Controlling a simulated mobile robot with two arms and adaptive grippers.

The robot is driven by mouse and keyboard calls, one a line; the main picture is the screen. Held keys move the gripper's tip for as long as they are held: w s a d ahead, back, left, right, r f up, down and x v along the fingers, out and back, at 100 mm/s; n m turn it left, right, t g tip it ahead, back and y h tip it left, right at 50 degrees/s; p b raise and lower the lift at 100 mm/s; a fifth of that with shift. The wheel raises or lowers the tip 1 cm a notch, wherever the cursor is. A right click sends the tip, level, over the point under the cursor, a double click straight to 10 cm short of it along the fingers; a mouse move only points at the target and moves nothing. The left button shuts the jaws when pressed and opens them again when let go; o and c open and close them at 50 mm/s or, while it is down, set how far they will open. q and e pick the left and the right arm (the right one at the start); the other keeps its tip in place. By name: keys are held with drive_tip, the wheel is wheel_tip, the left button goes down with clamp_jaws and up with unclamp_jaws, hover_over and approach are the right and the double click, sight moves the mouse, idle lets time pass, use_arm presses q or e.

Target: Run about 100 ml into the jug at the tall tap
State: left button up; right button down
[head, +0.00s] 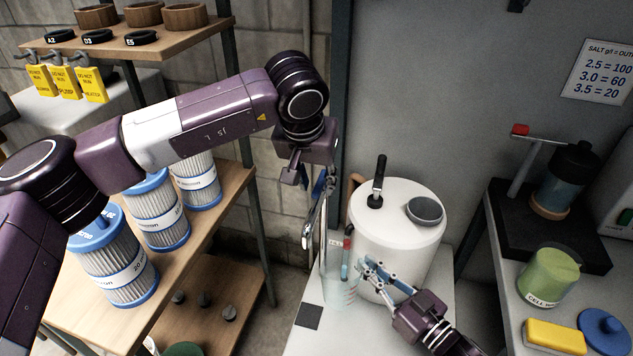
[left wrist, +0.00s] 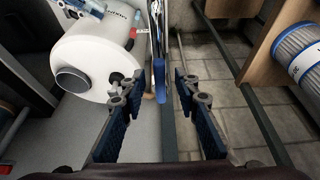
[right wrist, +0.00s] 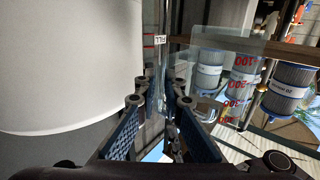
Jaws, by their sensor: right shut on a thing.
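The tall tap (head: 314,222) is a slim chrome column beside the white tank, and it shows in the left wrist view (left wrist: 157,45) with a blue part (left wrist: 162,82). My left gripper (left wrist: 158,88) is open, its fingers apart on either side of that blue part. The clear jug (head: 339,292) stands low by the tap, left of the tank. My right gripper (head: 368,272) is shut on it; which part is pinched is unclear. The right wrist view shows the jug's clear wall (right wrist: 215,45) with red marks, including 100. I cannot tell any water level in it.
The white tank (head: 395,240) stands close right of the jug, with a black-handled part on top. A red-and-white FILL tag (right wrist: 154,40) is by the tap. Shelves with blue-capped filter cartridges (head: 155,215) are left. A dark stand (head: 535,235) is right.

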use_arm(q)
drive_tip(key=shift+w+f, duration=0.1)
drive_tip(key=shift+f, duration=0.2)
clamp_jaws()
